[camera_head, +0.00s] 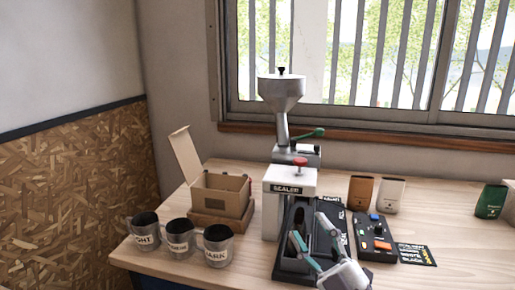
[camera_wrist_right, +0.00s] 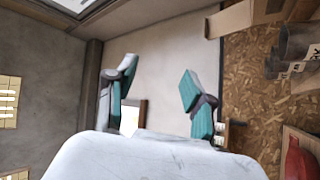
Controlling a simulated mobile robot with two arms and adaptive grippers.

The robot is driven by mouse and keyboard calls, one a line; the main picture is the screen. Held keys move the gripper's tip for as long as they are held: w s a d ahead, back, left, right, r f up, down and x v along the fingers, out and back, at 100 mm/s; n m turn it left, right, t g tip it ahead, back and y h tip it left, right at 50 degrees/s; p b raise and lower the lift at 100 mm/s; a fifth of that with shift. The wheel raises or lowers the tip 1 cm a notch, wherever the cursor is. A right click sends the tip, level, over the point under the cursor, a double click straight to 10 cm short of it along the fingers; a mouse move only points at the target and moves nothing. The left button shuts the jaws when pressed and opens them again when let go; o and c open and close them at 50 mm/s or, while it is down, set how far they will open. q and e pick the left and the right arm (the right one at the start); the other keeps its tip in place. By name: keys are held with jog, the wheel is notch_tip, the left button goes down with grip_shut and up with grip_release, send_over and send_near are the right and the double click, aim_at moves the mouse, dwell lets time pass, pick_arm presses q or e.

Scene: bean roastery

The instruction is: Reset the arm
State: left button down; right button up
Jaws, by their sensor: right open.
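My right gripper (camera_head: 312,243) is open and empty in the head view, above the black tray in front of the sealer. Its two teal-padded fingers stand apart, and the right wrist view also shows the open gripper (camera_wrist_right: 157,95) with nothing between the fingers. The sealer (camera_head: 288,200) is a white block with a red knob, just left of and behind the gripper. The black tray (camera_head: 292,262) is partly hidden by the gripper. My left gripper is in neither view.
Three labelled cups (camera_head: 180,240) stand at the table's left front. An open cardboard box (camera_head: 222,195) is behind them. A grinder with a funnel (camera_head: 282,95) stands at the back. A black button panel (camera_head: 374,238) and brown (camera_head: 361,192), white (camera_head: 389,195) and green (camera_head: 490,202) pouches are on the right.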

jog(key=s+d+f+m+g+h, duration=0.3)
jog(key=d+f+m+h, duration=0.35)
jog(key=f, duration=0.45)
jog(key=s+d+f+m+g+h, duration=0.3)
jog(key=d+f+m+g+h, duration=0.15)
jog(key=f+m+h, duration=0.45)
jog(key=s+f+g+y, duration=0.2)
jog(key=s+f+g, duration=0.4)
jog(key=s, duration=0.4)
jog(key=s+f+g+y, duration=0.2)
jog(key=s+f+g, duration=0.2)
jog(key=s+f, duration=0.5)
notch_tip(320, 180, down, 24)
jog(key=s+p, duration=0.1)
jog(key=s, duration=0.1)
jog(key=s+d+f+n+g+p, duration=0.1)
jog(key=s+d+f+g, duration=0.1)
jog(key=s+f, duration=1.3)
jog(key=shift+s+d+f+h, duration=0.2)
jog(key=shift+s+h, duration=0.15)
jog(key=shift+s, duration=0.55)
